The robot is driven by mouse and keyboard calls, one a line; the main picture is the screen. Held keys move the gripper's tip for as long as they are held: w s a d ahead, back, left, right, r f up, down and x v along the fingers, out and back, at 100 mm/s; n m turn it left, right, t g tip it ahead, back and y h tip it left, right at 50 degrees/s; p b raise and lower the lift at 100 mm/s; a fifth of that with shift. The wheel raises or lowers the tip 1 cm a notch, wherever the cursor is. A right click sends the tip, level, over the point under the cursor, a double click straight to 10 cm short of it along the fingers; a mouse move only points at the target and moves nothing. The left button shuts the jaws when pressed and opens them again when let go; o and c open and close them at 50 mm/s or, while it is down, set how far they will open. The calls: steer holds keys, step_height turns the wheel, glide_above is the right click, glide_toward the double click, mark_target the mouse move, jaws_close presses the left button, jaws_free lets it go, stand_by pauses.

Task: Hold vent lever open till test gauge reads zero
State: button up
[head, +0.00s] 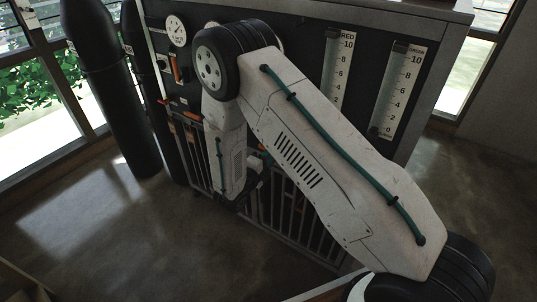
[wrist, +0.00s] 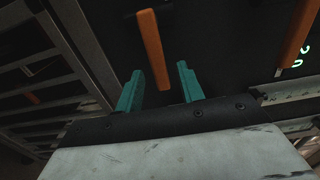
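In the wrist view my gripper (wrist: 160,72) is open, with teal fingers spread apart. An orange lever (wrist: 153,48) lies between the fingertips in the picture, with a gap on each side; whether it is at the same depth is hard to tell. A second orange lever (wrist: 299,32) is to the right. In the head view a round white dial gauge (head: 175,30) is at the panel's upper left, with an orange lever (head: 176,68) below it. The dial's reading is too small to tell. My arm hides other dials, and my fingers cannot be made out there.
Two upright scales numbered to 10, one marked RED (head: 338,68) and another (head: 400,90), are on the dark panel's right. Black cylinders (head: 108,90) stand left of the panel. Barred racks (head: 300,215) are below. The floor (head: 90,235) at left is clear.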

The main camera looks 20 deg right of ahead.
steer(key=shift+x, duration=1.2)
jaws_close()
stand_by(0.8)
